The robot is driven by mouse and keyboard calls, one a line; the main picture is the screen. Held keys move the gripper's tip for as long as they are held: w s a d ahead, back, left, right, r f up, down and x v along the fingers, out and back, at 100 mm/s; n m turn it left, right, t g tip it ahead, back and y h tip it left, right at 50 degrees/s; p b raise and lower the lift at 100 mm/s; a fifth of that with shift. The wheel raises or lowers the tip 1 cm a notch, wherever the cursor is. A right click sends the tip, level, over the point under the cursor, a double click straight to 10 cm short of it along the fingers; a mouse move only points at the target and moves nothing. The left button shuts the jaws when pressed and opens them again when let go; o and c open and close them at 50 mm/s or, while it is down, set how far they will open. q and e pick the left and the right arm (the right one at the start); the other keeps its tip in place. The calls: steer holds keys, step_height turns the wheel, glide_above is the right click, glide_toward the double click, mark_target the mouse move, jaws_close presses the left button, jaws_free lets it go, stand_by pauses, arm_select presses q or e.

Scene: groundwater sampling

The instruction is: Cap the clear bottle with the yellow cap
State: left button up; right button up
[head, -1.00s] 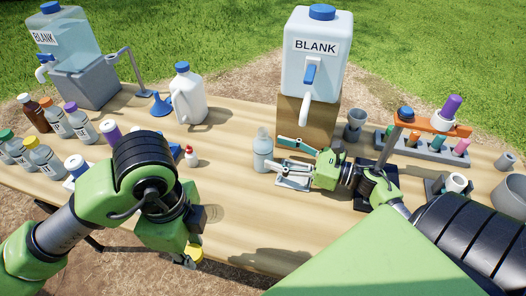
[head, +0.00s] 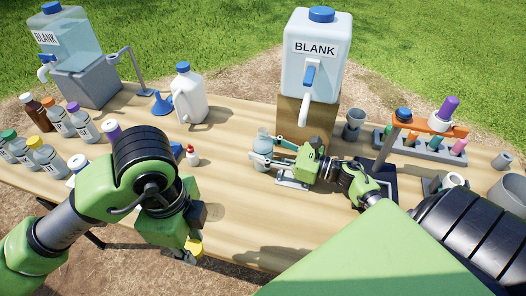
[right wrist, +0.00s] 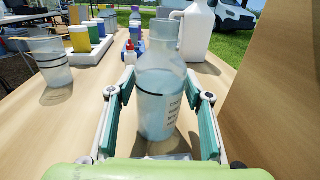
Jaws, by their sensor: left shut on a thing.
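The clear bottle (head: 262,146) stands upright on the table in front of the brown block, with no cap visible on it. In the right wrist view the bottle (right wrist: 158,95) holds clear liquid and has a printed label. My right gripper (head: 262,155) is open, with one finger on each side of the bottle; gaps show between fingers and bottle in the right wrist view. My left gripper (head: 194,236) is shut on the yellow cap (head: 195,249) at the table's front edge, away from the bottle. The left fingers are partly hidden by the wrist.
A small metal stand (head: 292,183) lies under my right gripper. The BLANK tank (head: 316,70) on its brown block (head: 305,118) stands behind. A white jug (head: 188,97), blue funnel (head: 162,103) and small red-capped bottle (head: 192,157) are to the left. The table's middle front is clear.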

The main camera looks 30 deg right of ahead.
steer(key=c, duration=0.8)
steer(key=shift+c, duration=0.2)
steer(key=shift+r, duration=0.15)
arm_select(q)
steer(key=shift+f, duration=0.15)
arm_select(e)
steer(key=shift+r, duration=0.65)
arm_select(q)
steer(key=shift+r, duration=0.3)
steer(key=shift+f, duration=0.25)
arm_select(e)
steer(key=s+a+r, duration=0.7)
steer(key=s+r, duration=0.4)
steer(key=s, duration=0.1)
steer(key=shift+r, duration=0.25)
steer(key=shift+s, duration=0.1)
steer(key=o, duration=0.8)
jaws_close()
